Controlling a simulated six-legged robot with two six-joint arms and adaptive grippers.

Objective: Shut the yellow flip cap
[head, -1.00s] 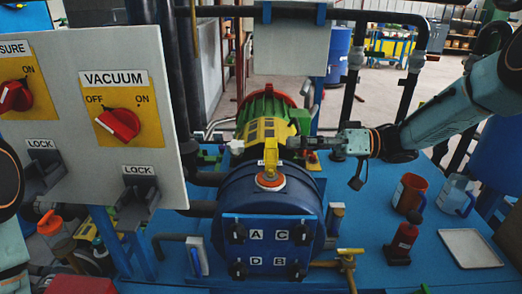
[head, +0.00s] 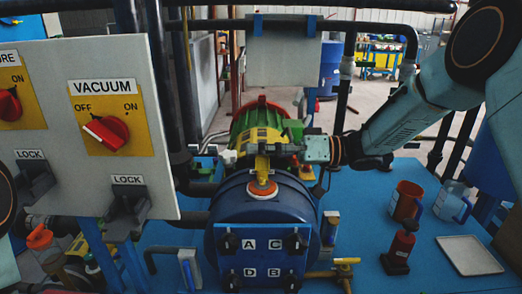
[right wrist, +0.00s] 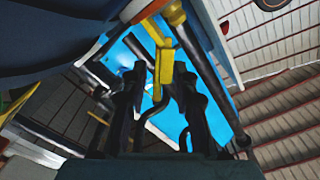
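The yellow flip cap (head: 262,166) stands upright above an orange ring (head: 263,188) on top of the blue autoclave vessel (head: 225,214). My right gripper (head: 272,150) reaches in from the right and is level with the cap's upper part. In the right wrist view, the two dark fingers (right wrist: 164,80) are spread apart, with a yellow piece (right wrist: 164,66), apparently the cap, showing between and beyond their tips. I cannot tell whether a finger touches it. My left gripper is not in view.
A control panel (head: 95,195) with red knobs and LOCK latches stands at the left. A green and yellow motor (head: 262,122) sits behind the vessel. An orange mug (head: 406,200), a clear jug (head: 452,202), a red bottle (head: 401,245) and a tray (head: 470,255) stand right on the blue table.

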